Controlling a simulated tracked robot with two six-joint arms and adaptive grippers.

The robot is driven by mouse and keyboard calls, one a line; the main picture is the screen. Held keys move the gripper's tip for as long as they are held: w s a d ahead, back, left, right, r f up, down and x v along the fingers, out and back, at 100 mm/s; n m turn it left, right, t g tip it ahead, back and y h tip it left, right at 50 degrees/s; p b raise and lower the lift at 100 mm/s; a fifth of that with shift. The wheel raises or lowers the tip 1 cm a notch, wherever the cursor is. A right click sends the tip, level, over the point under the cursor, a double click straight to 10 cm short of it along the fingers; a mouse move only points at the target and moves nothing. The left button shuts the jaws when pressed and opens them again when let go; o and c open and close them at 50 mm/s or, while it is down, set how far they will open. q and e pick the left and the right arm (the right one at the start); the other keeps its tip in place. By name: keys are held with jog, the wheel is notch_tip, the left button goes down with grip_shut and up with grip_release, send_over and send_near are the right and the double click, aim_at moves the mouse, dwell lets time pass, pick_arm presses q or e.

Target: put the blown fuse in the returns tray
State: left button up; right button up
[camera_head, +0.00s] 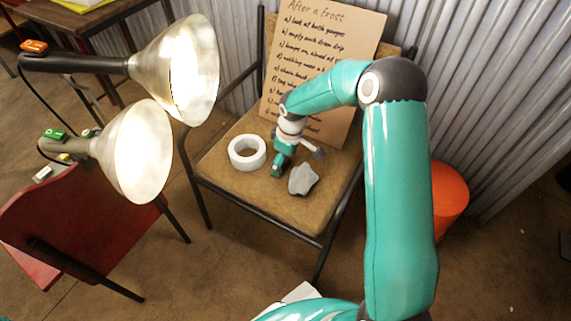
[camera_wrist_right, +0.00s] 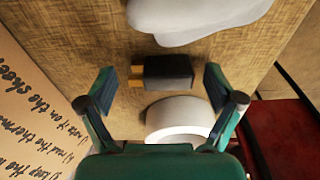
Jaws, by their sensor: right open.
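A small dark block with brass-coloured prongs (camera_wrist_right: 165,73), which looks like the fuse, lies on the tan chair seat (camera_head: 225,178). In the right wrist view it sits between and beyond the parted fingers of my right gripper (camera_wrist_right: 160,88), with nothing held. In the head view my right gripper (camera_head: 281,167) points down low over the seat, between a white tape roll (camera_head: 233,160) and a grey stone-like lump (camera_head: 303,180). The block is hidden or too small to make out there. I cannot identify the returns tray. My left gripper is not in view.
A lettered cardboard sign (camera_head: 335,35) leans on the chair back. Two lit lamps (camera_head: 190,70) (camera_head: 135,150) stand left of the chair. A red chair (camera_head: 75,225) is at left, an orange cylinder (camera_head: 450,195) at right. Corrugated metal (camera_head: 500,90) walls the right side.

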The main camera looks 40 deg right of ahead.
jog(key=shift+c, duration=0.2)
jog(key=c, duration=1.1)
jog(key=shift+r, duration=0.15)
jog(key=shift+c, duration=0.2)
